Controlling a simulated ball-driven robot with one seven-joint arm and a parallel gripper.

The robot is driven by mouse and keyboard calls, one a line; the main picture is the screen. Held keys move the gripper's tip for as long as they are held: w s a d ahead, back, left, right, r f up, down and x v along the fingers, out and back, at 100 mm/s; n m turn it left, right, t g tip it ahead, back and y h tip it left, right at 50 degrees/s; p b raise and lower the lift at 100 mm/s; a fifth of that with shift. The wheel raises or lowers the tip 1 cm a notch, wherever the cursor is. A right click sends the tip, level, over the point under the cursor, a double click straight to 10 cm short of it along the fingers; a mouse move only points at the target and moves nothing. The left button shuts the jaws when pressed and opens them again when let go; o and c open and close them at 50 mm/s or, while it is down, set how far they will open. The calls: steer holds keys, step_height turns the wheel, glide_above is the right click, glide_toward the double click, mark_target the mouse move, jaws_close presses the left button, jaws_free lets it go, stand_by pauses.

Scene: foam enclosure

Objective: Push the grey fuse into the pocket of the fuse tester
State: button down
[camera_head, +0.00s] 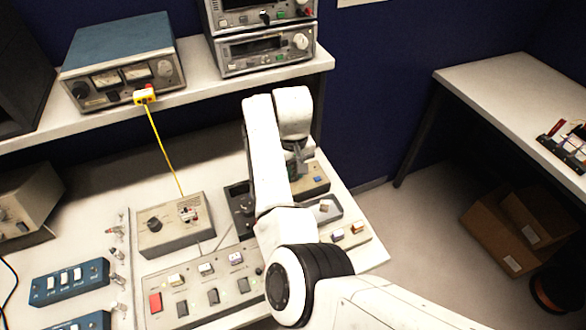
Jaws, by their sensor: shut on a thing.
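My gripper (299,163) is at the far end of my white arm, low over the right part of the bench. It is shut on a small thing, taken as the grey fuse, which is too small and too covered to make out. Under and behind the gripper is a tan box with a blue button (316,181), which appears to be the fuse tester. My arm hides much of it, and its pocket cannot be seen. I cannot tell whether the fuse touches it.
A grey tray (332,213) with a small piece in it lies right of my arm, near small blocks (338,235). A switch panel (160,283) and a meter box (172,235) with a yellow cable stand left. Instruments (265,50) stand on the shelf behind.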

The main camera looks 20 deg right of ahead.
steer(key=shift+f, duration=0.45)
steer(key=c, duration=0.9)
jaws_free()
steer(key=shift+o, duration=0.2)
steer(key=shift+r, duration=0.1)
step_height(320, 180, up, 11)
steer(key=b, duration=0.2)
steer(key=shift+f, duration=0.2)
